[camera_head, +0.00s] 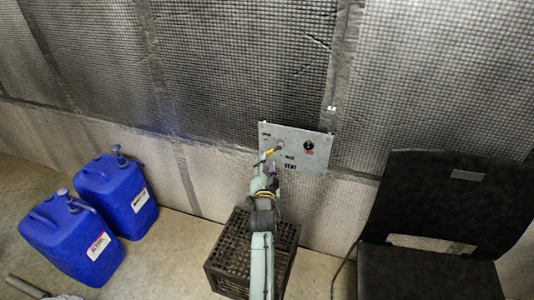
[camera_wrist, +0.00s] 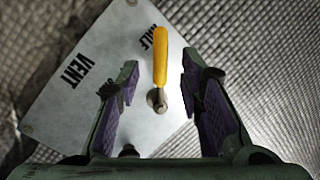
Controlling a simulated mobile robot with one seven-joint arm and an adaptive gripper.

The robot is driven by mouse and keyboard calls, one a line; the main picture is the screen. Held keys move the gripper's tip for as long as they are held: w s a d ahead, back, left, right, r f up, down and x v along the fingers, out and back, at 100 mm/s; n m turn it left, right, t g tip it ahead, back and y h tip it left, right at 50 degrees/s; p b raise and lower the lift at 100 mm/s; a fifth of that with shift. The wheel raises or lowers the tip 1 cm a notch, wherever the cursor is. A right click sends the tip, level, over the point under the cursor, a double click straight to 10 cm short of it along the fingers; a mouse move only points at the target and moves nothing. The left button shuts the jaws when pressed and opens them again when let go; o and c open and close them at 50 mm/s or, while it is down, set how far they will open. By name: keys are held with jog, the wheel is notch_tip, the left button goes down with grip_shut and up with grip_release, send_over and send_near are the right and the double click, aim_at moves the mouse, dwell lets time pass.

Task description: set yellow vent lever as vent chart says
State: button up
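The yellow vent lever (camera_wrist: 160,58) shows in the wrist view, mounted by a metal pivot (camera_wrist: 157,100) on a pale metal plate (camera_wrist: 60,110). Its handle points up in that picture, with its end beside the HALF label. The word VENT is printed left of it. My gripper (camera_wrist: 160,74) is open, with one finger on each side of the lever and visible gaps to both. In the head view my gripper (camera_head: 267,160) is at the left part of the plate (camera_head: 318,163) and partly hides it. I cannot identify a vent chart in either view.
A black crate (camera_head: 286,262) stands below my arm. Two blue canisters (camera_head: 117,192) stand left, and a black chair (camera_head: 440,215) stands right. Quilted wall covering surrounds the plate.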

aim_at(270, 153)
jog(key=shift+w+d+p, duration=0.1)
jog(key=shift+w+p, duration=0.25)
jog(key=shift+w, duration=1.65)
jog(key=shift+c, duration=0.3)
grip_shut()
